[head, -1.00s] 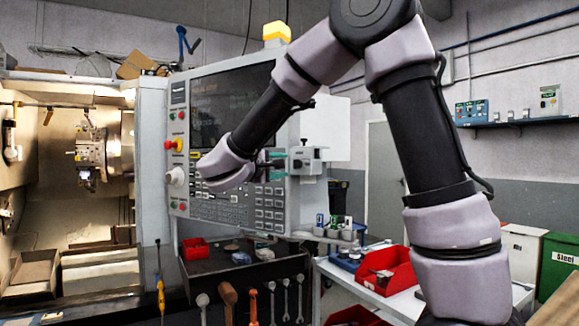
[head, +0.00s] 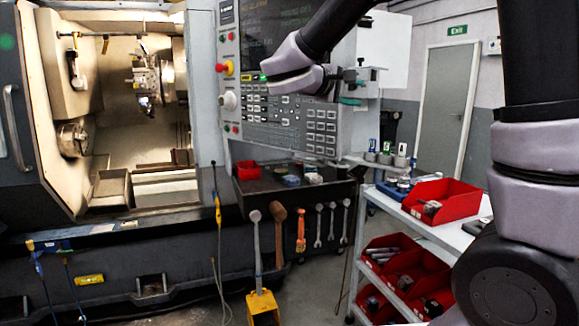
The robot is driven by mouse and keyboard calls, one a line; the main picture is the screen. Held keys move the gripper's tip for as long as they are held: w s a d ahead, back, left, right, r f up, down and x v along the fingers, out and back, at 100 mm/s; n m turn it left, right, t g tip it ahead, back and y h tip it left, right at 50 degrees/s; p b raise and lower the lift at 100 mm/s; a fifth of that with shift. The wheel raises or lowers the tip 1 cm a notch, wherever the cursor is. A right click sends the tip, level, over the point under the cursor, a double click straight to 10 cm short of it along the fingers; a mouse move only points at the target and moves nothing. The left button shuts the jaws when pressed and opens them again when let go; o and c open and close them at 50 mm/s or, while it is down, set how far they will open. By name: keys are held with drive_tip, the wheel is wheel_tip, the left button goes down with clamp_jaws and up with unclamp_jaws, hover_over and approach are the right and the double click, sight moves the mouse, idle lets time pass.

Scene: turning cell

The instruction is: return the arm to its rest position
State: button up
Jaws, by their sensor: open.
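My arm reaches in from the right in the head view, bent, with its forearm raised. My gripper (head: 357,86) is at the end of the wrist, in front of the right edge of the machine's control panel (head: 290,125). The gripper points right and its jaws are open. I see nothing between them. Whether the wrist touches the panel I cannot tell.
The lathe (head: 20,120) stands at the left with its work area open. Tools hang below a black tray (head: 290,190). A white cart (head: 455,236) with red bins (head: 446,203) stands at the right, close to my arm. Bare floor shows at the lower middle.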

drive_tip(key=s+d+f+m+g+y, duration=0.3)
drive_tip(key=s+d, duration=0.3)
drive_tip(key=s+d+f+m+g+y, duration=0.25)
drive_tip(key=s+d+g, duration=0.2)
drive_tip(key=s, duration=0.25)
drive_tip(key=s+a+m+t+y, duration=0.4)
drive_tip(key=s+m+y, duration=0.2)
drive_tip(key=m+y, duration=0.1)
drive_tip(key=shift+s+y, duration=0.35)
drive_tip(key=shift+y, duration=0.5)
drive_tip(key=shift+t, duration=0.25)
